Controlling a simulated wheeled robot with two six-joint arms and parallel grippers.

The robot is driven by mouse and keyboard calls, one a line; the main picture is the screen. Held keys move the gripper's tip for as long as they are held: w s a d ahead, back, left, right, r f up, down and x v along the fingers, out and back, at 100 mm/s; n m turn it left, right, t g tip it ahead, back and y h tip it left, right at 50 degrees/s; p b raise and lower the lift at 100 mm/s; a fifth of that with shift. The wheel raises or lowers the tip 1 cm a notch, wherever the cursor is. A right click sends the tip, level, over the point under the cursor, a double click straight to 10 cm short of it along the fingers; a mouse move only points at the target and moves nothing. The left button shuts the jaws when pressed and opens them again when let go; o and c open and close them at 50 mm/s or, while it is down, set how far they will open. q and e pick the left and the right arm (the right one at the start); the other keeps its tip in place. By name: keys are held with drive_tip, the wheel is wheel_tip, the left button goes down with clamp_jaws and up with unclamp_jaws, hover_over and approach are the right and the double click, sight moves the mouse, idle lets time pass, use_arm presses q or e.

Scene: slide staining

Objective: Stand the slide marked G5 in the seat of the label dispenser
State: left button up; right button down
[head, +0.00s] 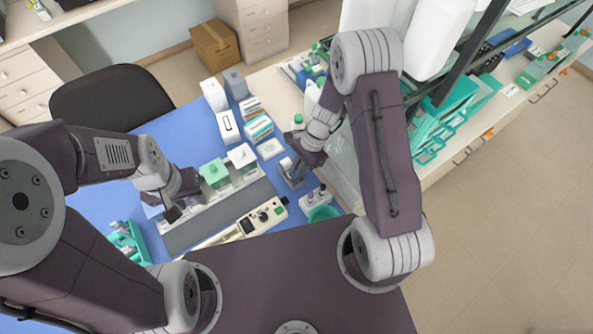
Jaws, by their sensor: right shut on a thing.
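My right gripper (296,168) points down at the right side of the blue table, close to a small grey and white block (291,181). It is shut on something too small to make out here. I cannot read any G5 mark, and I cannot tell for certain which item is the label dispenser or see its seat. My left gripper (176,210) is low over the left end of a white rack row; its jaw opening is not clear.
Staining jars, one green-lidded (214,173), stand in the row between my grippers. White boxes (229,126) stand behind. A teal rack (128,242) is at left, a green bowl (323,213) at right.

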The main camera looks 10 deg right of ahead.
drive_tip(key=shift+f, duration=0.3)
drive_tip(key=c, duration=1.5)
unclamp_jaws()
drive_tip(key=shift+o, duration=0.2)
drive_tip(key=v, duration=0.7)
drive_tip(key=shift+r+b, duration=0.3)
drive_tip(key=shift+b, duration=0.05)
drive_tip(key=shift+d, duration=0.1)
